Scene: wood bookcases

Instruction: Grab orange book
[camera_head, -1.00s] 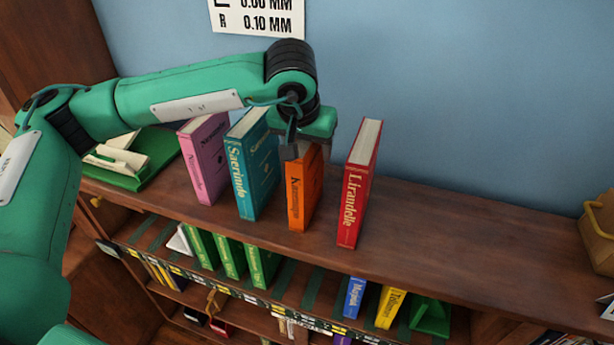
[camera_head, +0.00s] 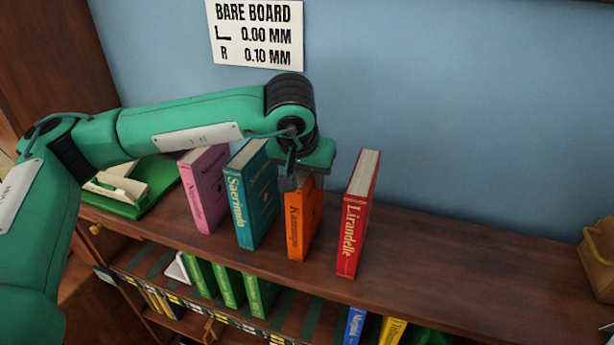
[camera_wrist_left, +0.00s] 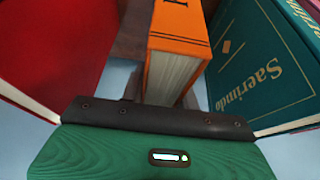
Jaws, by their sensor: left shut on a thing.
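The orange book (camera_head: 302,223) stands upright on top of the wooden bookcase, between the teal book (camera_head: 250,205) and the red book (camera_head: 358,215). My left gripper (camera_head: 296,180) reaches down from above and is shut on the top of the orange book, hiding its upper edge. In the left wrist view the orange book (camera_wrist_left: 181,28) lies straight ahead of the gripper's dark front edge, with the red book (camera_wrist_left: 50,45) at left and the teal book (camera_wrist_left: 255,60) at right. The book's base still appears to rest on the shelf. My right gripper is not in view.
A pink book (camera_head: 205,190) stands left of the teal one. A green tray-like object (camera_head: 150,180) lies farther left. The bookcase top (camera_head: 470,245) is clear right of the red book, up to a tan bin (camera_head: 598,250). A blue wall rises behind.

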